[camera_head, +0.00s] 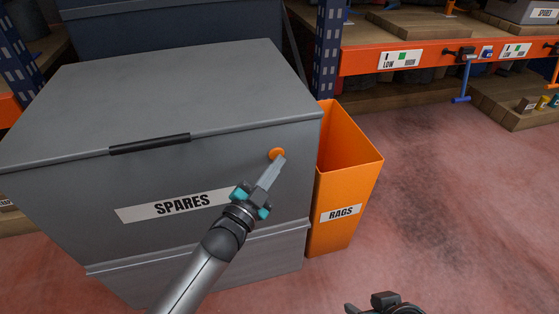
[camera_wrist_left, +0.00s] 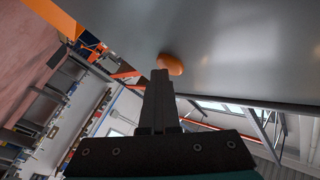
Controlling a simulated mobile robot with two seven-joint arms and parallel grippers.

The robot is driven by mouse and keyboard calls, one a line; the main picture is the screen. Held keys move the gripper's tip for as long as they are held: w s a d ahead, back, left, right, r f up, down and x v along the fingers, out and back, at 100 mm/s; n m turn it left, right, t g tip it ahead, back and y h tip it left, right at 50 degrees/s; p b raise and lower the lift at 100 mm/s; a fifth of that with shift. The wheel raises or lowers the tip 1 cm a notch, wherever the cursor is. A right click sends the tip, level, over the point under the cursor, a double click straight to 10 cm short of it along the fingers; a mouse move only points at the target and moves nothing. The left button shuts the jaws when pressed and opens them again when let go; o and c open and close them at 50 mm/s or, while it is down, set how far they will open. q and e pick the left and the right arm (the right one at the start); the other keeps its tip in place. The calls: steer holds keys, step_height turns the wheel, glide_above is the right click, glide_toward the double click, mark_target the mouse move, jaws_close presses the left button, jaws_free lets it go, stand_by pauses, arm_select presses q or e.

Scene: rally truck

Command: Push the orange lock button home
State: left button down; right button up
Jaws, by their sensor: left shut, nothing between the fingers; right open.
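The orange lock button (camera_head: 277,153) is on the front face of the grey box marked SPARES (camera_head: 90,185), near its upper right corner under the lid. My left gripper (camera_head: 279,162) is shut and empty, with its fingertips at the button. In the left wrist view the orange button (camera_wrist_left: 170,63) shows just beyond the tips of the shut fingers (camera_wrist_left: 160,75). The tips look very close to it or touching; I cannot tell which. The button still appears to stand out from the panel. Part of my right gripper (camera_head: 385,303) shows at the bottom edge, apart from the box.
An orange bin marked RAGS (camera_head: 350,170) stands against the right side of the box. The box lid (camera_head: 180,90) is down, with a black handle (camera_head: 150,144) at its front edge. A shelf with an orange beam (camera_head: 365,60) is behind. The floor at right is clear.

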arm_select(q)
steer(key=shift+w+a, duration=0.1)
stand_by(0.3)
steer(key=s+p, duration=0.1)
steer(key=s+d+p, duration=0.1)
steer(key=s, duration=0.1)
steer(key=shift+s, duration=0.2)
steer(key=shift+d, duration=0.1)
stand_by(0.4)
steer(key=s, duration=0.1)
steer(key=s+d+p, duration=0.1)
steer(key=s, duration=0.1)
steer(key=s+p, duration=0.1)
steer(key=shift+s+d, duration=0.25)
steer(key=shift+s, duration=0.15)
steer(key=shift+f, duration=0.1)
